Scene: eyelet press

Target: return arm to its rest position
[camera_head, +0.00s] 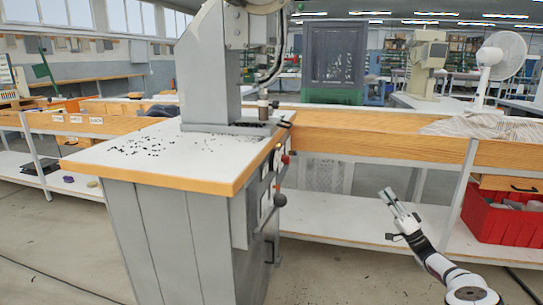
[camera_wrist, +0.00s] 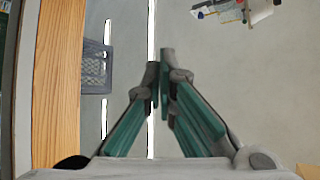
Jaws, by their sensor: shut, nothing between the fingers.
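My gripper (camera_head: 388,196) is at the end of my white and dark arm, low at the right in the head view, in the open space right of the press bench. The arm rises from the bottom right and the fingers point up and to the left. In the wrist view my gripper (camera_wrist: 159,68) shows two green-padded fingers closed together at the tips, with nothing between them. The fingers touch nothing that I can see.
The grey eyelet press (camera_head: 208,65) stands on a white, wood-edged bench (camera_head: 140,165) with small dark bits. A ball-ended lever (camera_head: 280,200) projects from its right side. A low shelf (camera_head: 345,222) and a red crate (camera_head: 500,222) are behind my arm. The floor left of my arm looks clear.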

